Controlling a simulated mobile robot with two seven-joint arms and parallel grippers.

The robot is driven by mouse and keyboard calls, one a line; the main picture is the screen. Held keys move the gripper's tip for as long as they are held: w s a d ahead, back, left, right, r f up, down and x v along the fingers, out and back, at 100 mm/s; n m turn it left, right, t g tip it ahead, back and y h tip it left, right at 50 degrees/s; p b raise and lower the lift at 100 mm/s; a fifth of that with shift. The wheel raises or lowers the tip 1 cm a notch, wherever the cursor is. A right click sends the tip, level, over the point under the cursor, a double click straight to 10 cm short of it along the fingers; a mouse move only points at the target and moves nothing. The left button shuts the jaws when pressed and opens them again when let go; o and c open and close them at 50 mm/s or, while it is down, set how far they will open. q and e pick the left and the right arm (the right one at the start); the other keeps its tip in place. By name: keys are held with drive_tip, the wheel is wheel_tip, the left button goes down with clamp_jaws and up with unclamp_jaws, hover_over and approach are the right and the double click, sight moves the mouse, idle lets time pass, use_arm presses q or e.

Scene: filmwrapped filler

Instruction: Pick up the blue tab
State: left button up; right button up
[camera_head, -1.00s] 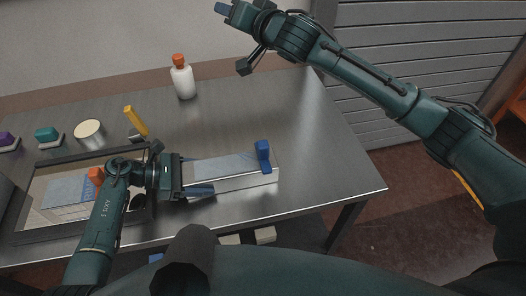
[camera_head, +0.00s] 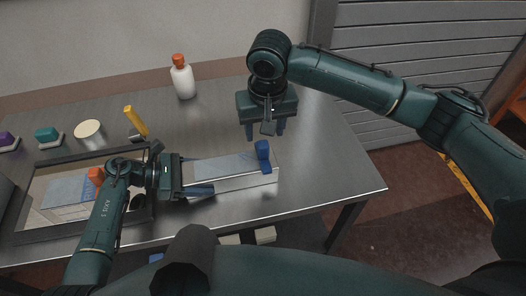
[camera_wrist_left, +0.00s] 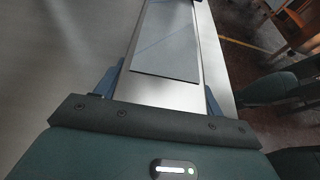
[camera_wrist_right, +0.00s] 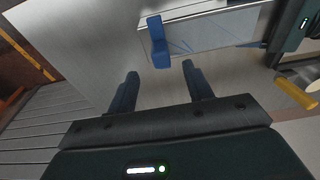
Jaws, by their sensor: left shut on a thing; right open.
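The blue tab (camera_head: 263,157) stands upright at the right end of a long pale box (camera_head: 235,180) with a film-like sheet on top. The tab also shows in the right wrist view (camera_wrist_right: 158,44), just beyond the fingertips. My left gripper (camera_head: 198,175) is shut on the box's left part, one finger along each side; its fingers also show in the left wrist view (camera_wrist_left: 165,78). My right gripper (camera_head: 266,133) is open and empty, fingers pointing down, on the far side of the tab and apart from it. In the right wrist view (camera_wrist_right: 160,70) nothing is between its fingers.
A white bottle (camera_head: 182,81) with an orange cap, a yellow handle (camera_head: 136,121), a round pale lid (camera_head: 88,130) and a teal block (camera_head: 47,134) stand farther back. The table's right part is clear.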

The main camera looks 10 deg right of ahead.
sight(263, 144)
drive_tip(key=f, duration=0.2)
drive_tip(key=w+f, duration=0.1)
drive_tip(key=f, duration=0.5)
drive_tip(key=shift+w+f, duration=0.1)
drive_tip(key=shift+w, duration=0.15)
clamp_jaws()
